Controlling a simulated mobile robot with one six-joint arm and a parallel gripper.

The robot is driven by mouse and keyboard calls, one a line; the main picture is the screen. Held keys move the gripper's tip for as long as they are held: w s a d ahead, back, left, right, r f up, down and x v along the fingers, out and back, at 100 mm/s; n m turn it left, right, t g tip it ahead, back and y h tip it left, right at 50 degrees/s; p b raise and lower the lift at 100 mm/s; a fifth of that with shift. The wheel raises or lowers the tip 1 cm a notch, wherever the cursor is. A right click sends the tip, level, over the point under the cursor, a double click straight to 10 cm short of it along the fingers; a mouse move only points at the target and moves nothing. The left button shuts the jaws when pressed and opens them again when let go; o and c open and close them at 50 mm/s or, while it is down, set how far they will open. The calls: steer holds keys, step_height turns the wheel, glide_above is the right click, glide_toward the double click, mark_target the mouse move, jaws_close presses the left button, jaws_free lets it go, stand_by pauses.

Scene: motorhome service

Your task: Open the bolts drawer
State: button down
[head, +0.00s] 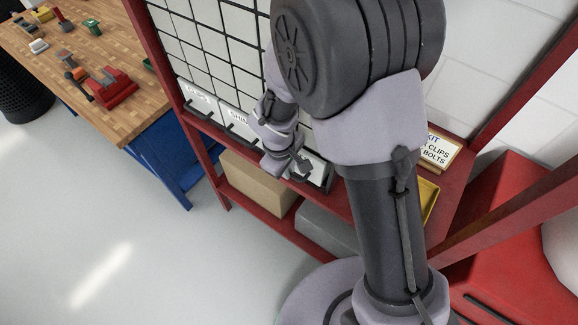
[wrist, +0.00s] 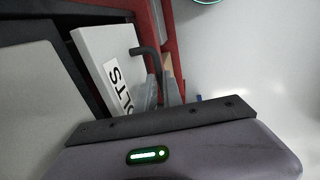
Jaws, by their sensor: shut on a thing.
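The bolts drawer (wrist: 100,50) has a white front with a black-lettered label ending "LTS", seen sideways in the wrist view. In the head view its front (head: 318,168) is low in the red-framed rack, mostly behind my arm. A dark bar handle (wrist: 147,52) stands out from the front. My gripper (wrist: 156,92) is shut on this handle; it also shows in the head view (head: 296,165). A dark gap runs along one side of the front, and the drawer appears to stand somewhat out from its neighbour. Its inside is hidden.
Two other labelled drawers (head: 201,103) sit left in the same row. A cardboard box (head: 258,184) and a grey bin (head: 326,232) are on the shelf below. A wooden workbench (head: 100,65) with tools stands left. A kit card (head: 440,150) is right. Open floor lies in front.

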steer(key=s+a+b, duration=0.6)
steer(key=s+a, duration=0.6)
steer(key=s, duration=0.4)
steer(key=shift+a+b, duration=0.2)
steer(key=shift+b, duration=0.15)
steer(key=c, duration=1.5)
jaws_free()
step_height(320, 180, up, 17)
steer(key=s+a+p, duration=0.2)
steer(key=p, duration=0.3)
steer(key=shift+s, duration=0.2)
steer(key=shift+d, duration=0.1)
